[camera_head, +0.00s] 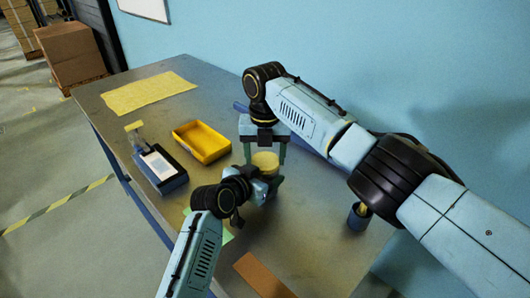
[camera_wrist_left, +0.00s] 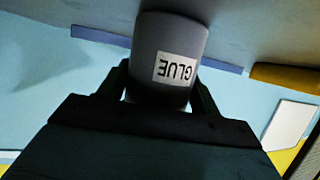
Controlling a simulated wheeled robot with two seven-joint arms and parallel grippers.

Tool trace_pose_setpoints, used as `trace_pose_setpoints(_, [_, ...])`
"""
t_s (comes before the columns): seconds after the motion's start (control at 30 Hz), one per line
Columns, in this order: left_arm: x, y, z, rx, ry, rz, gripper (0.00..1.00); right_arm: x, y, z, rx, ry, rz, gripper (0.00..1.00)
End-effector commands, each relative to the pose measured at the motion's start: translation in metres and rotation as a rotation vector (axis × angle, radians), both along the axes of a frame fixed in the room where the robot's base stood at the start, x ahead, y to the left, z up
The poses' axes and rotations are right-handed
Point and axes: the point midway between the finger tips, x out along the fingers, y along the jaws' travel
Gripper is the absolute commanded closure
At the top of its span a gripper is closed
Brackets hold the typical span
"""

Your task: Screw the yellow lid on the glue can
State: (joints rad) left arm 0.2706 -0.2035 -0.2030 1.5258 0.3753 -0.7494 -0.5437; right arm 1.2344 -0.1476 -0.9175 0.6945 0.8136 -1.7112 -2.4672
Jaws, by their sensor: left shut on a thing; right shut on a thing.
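The glue can (camera_wrist_left: 172,55) is a grey cylinder with a white label reading GLUE, upside down in the left wrist view. My left gripper (camera_wrist_left: 160,88) is shut on its sides; the left gripper also shows low over the table in the head view (camera_head: 265,186). The yellow lid (camera_head: 265,160) is a round disc directly above the left gripper, where the can is mostly hidden. My right gripper (camera_head: 265,152) comes from above, shut on the lid with one finger on each side. I cannot tell whether the lid touches the can's rim.
A yellow tray (camera_head: 221,152) and a dark blue device with a white label (camera_head: 159,166) stand to the left. A yellow mat (camera_head: 148,93) lies at the far left. A small dark cup (camera_head: 358,217) stands at right. A brown sheet (camera_head: 263,276) lies in front.

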Motion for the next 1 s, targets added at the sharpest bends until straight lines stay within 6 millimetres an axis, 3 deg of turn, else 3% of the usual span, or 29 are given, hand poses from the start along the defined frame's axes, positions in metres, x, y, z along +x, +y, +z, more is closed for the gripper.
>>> trace_pose_setpoints(0.23, [0.0000, 0.0003, -0.0004, 0.001, 0.001, 0.000, 1.00, -0.0003, 0.0005, -0.0005, 0.001, 0.001, -0.132, 0.57])
trace_pose_setpoints(0.8, [-0.0001, 0.0004, -0.0006, 0.001, 0.001, 0.001, 1.00, -0.0007, 0.0005, -0.0007, 0.001, 0.002, -1.239, 0.57])
trace_pose_setpoints(1.0, [0.0000, 0.0005, -0.0007, 0.001, 0.001, 0.001, 1.00, -0.0002, -0.0001, -0.0005, 0.001, 0.000, -1.407, 0.57])
